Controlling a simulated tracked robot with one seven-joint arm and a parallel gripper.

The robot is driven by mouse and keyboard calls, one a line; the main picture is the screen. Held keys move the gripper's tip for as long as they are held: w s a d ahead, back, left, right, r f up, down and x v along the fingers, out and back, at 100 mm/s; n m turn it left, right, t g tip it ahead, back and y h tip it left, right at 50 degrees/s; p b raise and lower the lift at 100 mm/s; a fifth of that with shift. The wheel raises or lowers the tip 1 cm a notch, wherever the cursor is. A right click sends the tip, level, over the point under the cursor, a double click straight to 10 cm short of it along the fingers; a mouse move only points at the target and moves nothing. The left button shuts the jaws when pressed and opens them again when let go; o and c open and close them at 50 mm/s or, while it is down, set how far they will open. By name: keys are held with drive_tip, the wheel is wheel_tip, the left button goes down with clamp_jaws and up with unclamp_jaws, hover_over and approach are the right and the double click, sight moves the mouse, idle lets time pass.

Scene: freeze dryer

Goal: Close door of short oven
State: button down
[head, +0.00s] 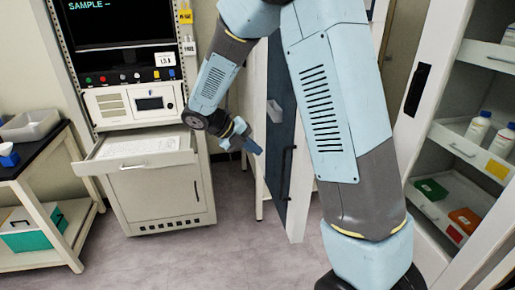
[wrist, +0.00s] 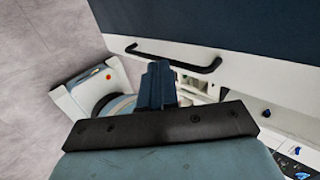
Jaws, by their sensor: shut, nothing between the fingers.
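A tall door (head: 280,125) with a dark blue face, a white edge and a black bar handle (head: 287,172) stands swung out in the middle of the head view. My arm hides part of it and what lies behind it, so I cannot tell how far it is open. In the wrist view the dark blue door face (wrist: 230,22) fills the top, with the black handle (wrist: 175,58) below it. My gripper (head: 248,145) is shut and empty, to the left of the door. In the wrist view my gripper (wrist: 158,68) overlaps the handle's line; contact cannot be told.
A white instrument cabinet (head: 150,190) with a pulled-out drawer (head: 135,150) stands at the left. A bench (head: 45,190) with trays is at the far left. An open shelf unit (head: 450,160) with bottles stands at the right. The floor (head: 225,195) between cabinet and door is clear.

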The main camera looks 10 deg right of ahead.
sight(290, 163)
drive_tip(key=shift+d+f, duration=0.85)
drive_tip(key=shift+d, duration=0.75)
drive_tip(key=shift+d+f, duration=0.85)
drive_tip(key=shift+d, duration=0.7)
drive_tip(key=shift+d+f, duration=0.85)
drive_tip(key=shift+d, duration=0.75)
